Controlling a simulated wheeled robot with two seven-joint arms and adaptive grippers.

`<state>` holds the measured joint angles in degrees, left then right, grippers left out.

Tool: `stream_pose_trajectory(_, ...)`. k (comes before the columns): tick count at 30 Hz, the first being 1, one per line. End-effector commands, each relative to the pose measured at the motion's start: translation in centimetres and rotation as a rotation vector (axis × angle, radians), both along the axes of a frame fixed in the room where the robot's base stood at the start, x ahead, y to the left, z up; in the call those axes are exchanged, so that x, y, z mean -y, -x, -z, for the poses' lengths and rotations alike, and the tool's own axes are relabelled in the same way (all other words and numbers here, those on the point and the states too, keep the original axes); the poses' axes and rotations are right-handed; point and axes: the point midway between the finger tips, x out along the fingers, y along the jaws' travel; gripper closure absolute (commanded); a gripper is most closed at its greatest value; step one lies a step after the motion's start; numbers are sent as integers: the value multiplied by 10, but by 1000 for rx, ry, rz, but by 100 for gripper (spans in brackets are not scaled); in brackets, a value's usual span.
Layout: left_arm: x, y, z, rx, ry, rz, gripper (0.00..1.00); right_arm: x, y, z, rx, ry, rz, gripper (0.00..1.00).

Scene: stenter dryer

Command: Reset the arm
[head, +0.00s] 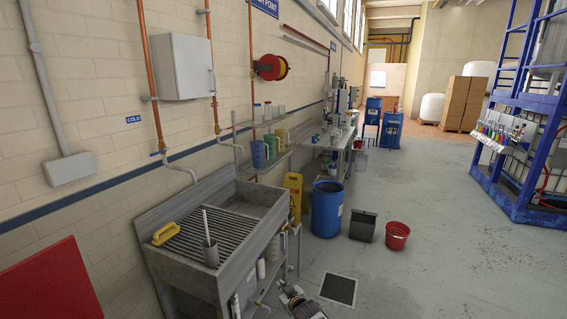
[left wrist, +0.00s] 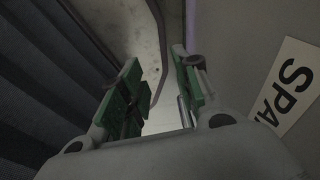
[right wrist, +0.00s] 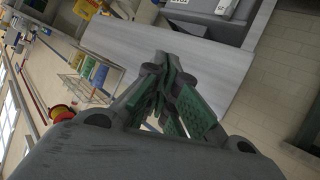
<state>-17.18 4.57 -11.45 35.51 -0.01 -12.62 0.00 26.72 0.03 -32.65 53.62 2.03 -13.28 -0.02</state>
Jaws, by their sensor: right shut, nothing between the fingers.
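My right gripper (head: 297,297) shows small at the bottom edge of the head view, low in front of the sink unit. In the right wrist view its green-padded fingers (right wrist: 167,68) are together and empty, with a pale grey flat surface (right wrist: 190,55) behind them. My left gripper (left wrist: 158,88) shows in the left wrist view, with its two green-padded fingers apart and nothing seen between them. A grey panel (left wrist: 240,50) with the letters "SPA" is beside it on the right. My left gripper is not seen in the head view.
A blue drum (head: 327,210), a grey bin (head: 363,226) and a red bucket (head: 397,236) stand beyond. The floor (head: 460,255) at right is clear.

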Motion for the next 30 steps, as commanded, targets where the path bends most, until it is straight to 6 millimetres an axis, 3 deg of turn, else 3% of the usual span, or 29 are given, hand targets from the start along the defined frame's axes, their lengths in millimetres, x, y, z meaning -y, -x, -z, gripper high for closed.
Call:
stream_pose_trajectory(3,0,0,2,0,0,0,68,23,14,40,-54,12,33,100)
stream_pose_trajectory(14,0,0,5,0,0,0,68,86,73,148,-215,45,124,100)
stream_pose_trajectory(23,0,0,8,0,0,0,68,134,141,231,-353,72,192,100)
stream_pose_trajectory(30,0,0,11,0,0,0,68,168,205,290,-463,90,244,100)
